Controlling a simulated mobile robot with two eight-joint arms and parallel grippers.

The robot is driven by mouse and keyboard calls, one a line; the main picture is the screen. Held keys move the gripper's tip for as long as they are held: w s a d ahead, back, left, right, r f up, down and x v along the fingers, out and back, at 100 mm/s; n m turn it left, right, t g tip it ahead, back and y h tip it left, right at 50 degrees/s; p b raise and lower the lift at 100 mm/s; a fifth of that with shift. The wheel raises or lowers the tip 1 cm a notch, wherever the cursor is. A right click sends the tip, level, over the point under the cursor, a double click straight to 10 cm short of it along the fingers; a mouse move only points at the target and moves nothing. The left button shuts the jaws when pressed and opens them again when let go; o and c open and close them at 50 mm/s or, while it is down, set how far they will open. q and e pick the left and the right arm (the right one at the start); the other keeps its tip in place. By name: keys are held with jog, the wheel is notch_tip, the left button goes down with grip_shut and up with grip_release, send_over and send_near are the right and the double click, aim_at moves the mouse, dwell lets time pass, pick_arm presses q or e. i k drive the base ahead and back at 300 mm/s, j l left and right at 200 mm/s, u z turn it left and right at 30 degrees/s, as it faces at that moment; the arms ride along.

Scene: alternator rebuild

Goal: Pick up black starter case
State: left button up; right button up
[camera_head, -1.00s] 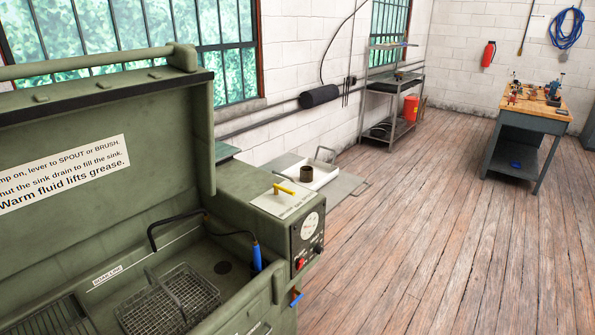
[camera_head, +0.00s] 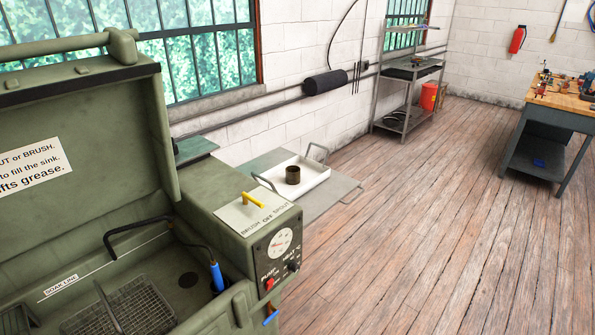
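A small dark, open-topped cylinder (camera_head: 293,175) stands in a white tray (camera_head: 318,180) beyond the green parts washer. It looks dark brown to black; I cannot tell for sure that it is the black starter case. Neither of my grippers shows in the head view.
The green parts washer (camera_head: 215,200) fills the left, with its lid up and a wire basket (camera_head: 120,305) in its sink. The tray rests on a grey shelf (camera_head: 345,188) by the wall. A metal rack (camera_head: 405,95) and a workbench (camera_head: 545,125) stand farther back. The wooden floor at right is clear.

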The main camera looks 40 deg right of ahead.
aim_at(293, 175)
jog(key=l, duration=1.1)
jog(key=i+l, duration=0.2)
jog(key=l, duration=0.2)
jog(key=i+l, duration=0.15)
jog(key=l, duration=0.2)
jog(key=i, duration=0.25)
